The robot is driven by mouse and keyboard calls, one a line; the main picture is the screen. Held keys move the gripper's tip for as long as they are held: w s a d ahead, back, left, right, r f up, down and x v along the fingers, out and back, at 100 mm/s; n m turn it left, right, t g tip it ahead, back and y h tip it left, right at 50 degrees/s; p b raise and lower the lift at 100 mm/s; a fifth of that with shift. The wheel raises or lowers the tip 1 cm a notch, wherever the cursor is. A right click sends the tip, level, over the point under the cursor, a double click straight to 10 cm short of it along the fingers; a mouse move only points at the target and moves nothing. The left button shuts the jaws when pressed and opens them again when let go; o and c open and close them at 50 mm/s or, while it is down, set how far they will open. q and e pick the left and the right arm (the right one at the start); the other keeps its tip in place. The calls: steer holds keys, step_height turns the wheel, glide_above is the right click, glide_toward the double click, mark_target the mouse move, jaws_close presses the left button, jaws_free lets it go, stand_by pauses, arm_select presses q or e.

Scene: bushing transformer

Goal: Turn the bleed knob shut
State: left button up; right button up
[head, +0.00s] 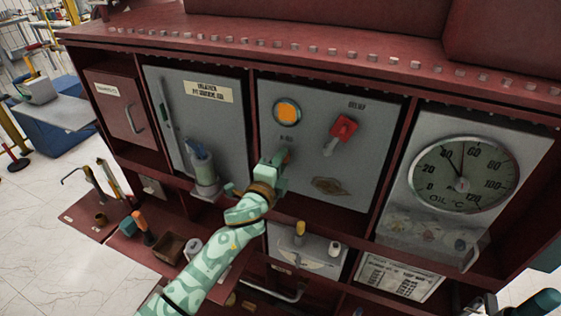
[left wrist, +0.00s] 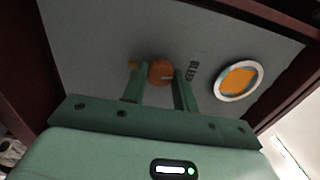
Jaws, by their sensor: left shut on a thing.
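The bleed knob (left wrist: 160,72) is a small round orange-brown knob with a pale mark on its face. It sits on the grey panel (head: 363,106), beside the BLEED lettering in the left wrist view. My left gripper (head: 281,158) reaches the panel just below the orange lamp. In the left wrist view its two fingers (left wrist: 158,75) stand on either side of the knob and are shut on it. In the head view the gripper mostly hides the knob.
A round orange lamp (head: 287,112) is above the knob. A red switch handle (head: 343,128) is to its right. An oil temperature dial (head: 462,175) is further right. A grey-green holder (head: 205,175) juts out at left. A shelf below bears tools.

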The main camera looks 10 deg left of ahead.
arm_select(q)
steer(key=shift+m, duration=0.8)
steer(key=o, duration=1)
steer(key=shift+c, duration=0.2)
steer(key=s+a, duration=0.3)
steer(key=s, duration=1.3)
steer(key=shift+f+b, duration=0.3)
steer(key=shift+b, duration=0.15)
